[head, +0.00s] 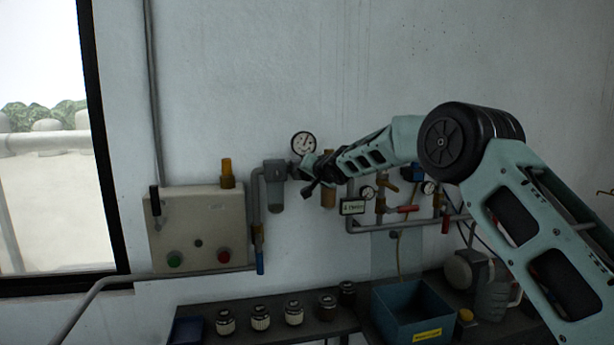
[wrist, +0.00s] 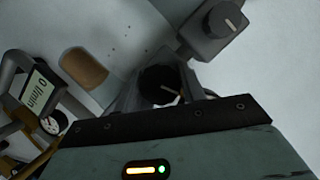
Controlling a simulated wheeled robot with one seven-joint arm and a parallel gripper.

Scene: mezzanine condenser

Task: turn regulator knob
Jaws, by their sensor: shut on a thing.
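My gripper (head: 311,178) reaches in from the right to the pipework on the wall, just below the round gauge (head: 304,143). In the wrist view its fingers are shut on a round black knob (wrist: 160,86) with a pale pointer line, which I take as the regulator knob. In the head view my gripper hides this knob. A second dark knob (wrist: 224,19), with its own pale mark, sits on a grey block at the top of the wrist view, apart from my fingers.
A grey filter bowl (head: 274,190) hangs left of my gripper, and a brass-coloured cylinder (head: 328,196) is just below it. A control box (head: 197,232) is further left. A bench with several jars and a blue bin (head: 412,310) stands below. The wall above is clear.

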